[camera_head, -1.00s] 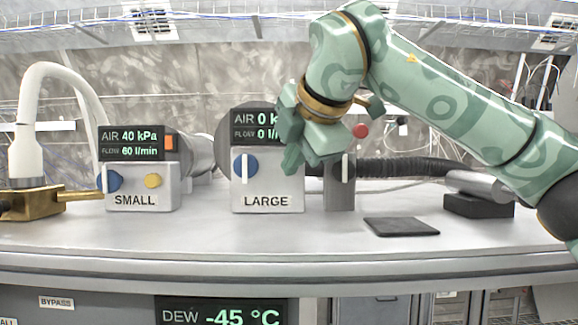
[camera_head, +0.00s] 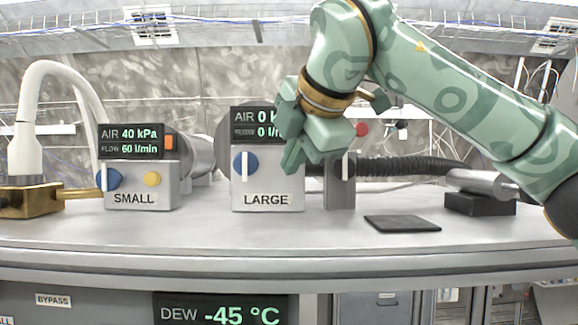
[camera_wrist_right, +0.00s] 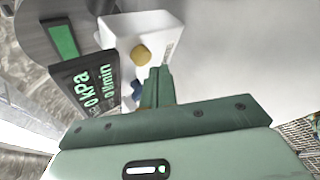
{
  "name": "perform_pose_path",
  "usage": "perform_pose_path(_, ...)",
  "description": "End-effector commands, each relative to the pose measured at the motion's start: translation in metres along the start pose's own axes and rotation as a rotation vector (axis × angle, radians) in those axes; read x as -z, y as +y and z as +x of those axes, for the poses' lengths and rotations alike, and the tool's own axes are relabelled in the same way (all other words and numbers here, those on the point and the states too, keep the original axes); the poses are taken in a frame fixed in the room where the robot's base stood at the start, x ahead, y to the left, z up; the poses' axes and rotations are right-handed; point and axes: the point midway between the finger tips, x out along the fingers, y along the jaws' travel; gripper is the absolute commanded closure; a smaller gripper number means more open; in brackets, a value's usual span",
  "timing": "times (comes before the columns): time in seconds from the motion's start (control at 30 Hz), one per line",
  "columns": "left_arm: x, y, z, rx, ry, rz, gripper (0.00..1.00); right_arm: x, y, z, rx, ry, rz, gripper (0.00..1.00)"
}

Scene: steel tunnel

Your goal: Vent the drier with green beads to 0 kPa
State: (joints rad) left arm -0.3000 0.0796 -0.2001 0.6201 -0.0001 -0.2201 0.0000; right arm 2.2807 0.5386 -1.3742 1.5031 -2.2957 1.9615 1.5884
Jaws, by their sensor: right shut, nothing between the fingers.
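The LARGE unit (camera_head: 267,190) stands mid-counter. Its display (camera_head: 253,124) reads AIR 0 and a flow starting with 0, partly hidden by my gripper; the right wrist view shows 0 kPa and 0 l/min on it (camera_wrist_right: 92,90). A green patch (camera_wrist_right: 64,40) shows above that display. Its blue knob (camera_head: 246,165) has an upright white bar. Its yellow knob (camera_wrist_right: 141,55) shows only in the wrist view. My right gripper (camera_head: 293,165) is shut and empty, in front of the unit's right side. The SMALL unit (camera_head: 141,186) has an orange patch (camera_head: 169,143) and reads 40 kPa, 60 l/min. My left gripper is out of view.
A white hose (camera_head: 60,68) rises from a brass fitting (camera_head: 28,201) at left. A grey post (camera_head: 340,190) and black hose (camera_head: 400,166) stand right of LARGE. A dark pad (camera_head: 401,223) lies on the counter. The counter front is clear. A DEW display (camera_head: 220,313) reads -45 °C.

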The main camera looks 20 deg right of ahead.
Motion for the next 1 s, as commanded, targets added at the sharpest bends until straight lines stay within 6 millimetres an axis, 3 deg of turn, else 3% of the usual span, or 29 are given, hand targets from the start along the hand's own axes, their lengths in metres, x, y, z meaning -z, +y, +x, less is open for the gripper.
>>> perform_pose_path(0.63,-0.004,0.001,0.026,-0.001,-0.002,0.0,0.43,0.025,-0.025,-0.033,-0.001,0.0,0.0,1.0)
perform_pose_path(1.0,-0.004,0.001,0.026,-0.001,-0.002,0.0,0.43,0.026,-0.025,-0.035,-0.001,0.0,0.0,1.0)
